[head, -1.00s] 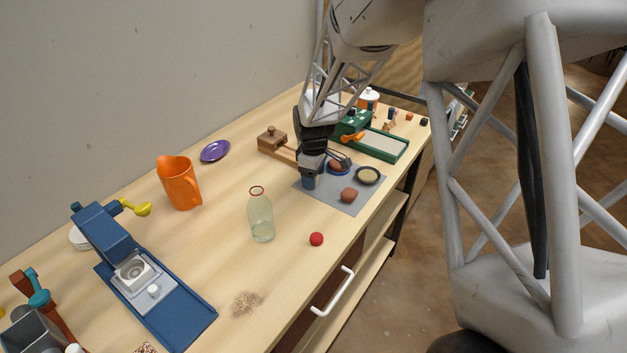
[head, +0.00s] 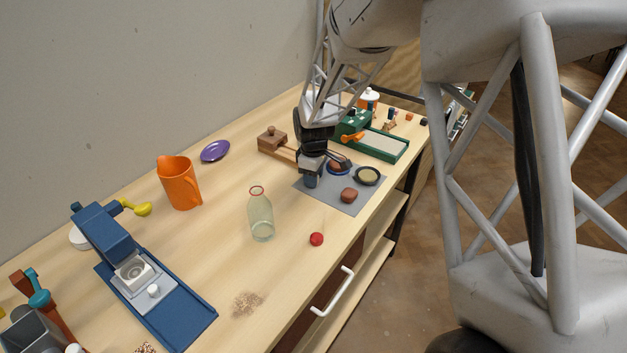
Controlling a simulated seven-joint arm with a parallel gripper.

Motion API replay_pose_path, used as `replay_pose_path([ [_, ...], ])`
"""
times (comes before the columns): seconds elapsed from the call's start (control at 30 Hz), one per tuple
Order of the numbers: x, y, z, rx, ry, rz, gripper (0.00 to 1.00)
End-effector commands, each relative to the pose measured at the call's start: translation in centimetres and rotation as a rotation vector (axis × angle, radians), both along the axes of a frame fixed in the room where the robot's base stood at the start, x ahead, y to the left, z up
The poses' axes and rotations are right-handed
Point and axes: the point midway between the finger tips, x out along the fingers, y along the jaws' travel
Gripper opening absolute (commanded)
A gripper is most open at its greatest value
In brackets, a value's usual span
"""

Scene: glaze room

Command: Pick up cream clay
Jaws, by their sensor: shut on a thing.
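My gripper (head: 311,178) is at the left part of a grey mat (head: 330,200), pointing down. It is shut on a small blue-grey thing (head: 310,181), mostly hidden by the jaws; I cannot tell exactly what it is. A cream, flat, round patch, possibly the cream clay (head: 368,174), lies in a dark round dish (head: 357,181) at the mat's right side. My gripper is to the left of that dish and apart from it. A reddish-brown lump (head: 349,195) sits on the mat. A blue dish (head: 338,173) with brown-red content is behind it.
A clear bottle (head: 261,218) and a red ball (head: 316,239) stand in front of the mat. An orange jug (head: 179,184), purple plate (head: 215,151) and blue press (head: 155,300) are to the left. A green tray device (head: 385,146) and wooden tool (head: 272,141) stand behind.

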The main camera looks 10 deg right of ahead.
Motion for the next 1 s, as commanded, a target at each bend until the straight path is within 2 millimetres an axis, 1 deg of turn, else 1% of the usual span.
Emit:
replay_pose_path([
  [0.27,0.0,0.0,0.1,0.0,0.0,0.0,0.11],
  [0.43,0.0,0.0,0.6,-0.001,-0.001,0.0,0.11],
  [0.57,0.0,0.0,1.6,0.0,-0.002,0.0,0.11],
  [0.73,0.0,0.0,3.8,0.001,-0.003,0.0,0.11],
  [1.0,-3.8,-0.3,4.0,-0.001,-0.001,0.0,0.11],
])
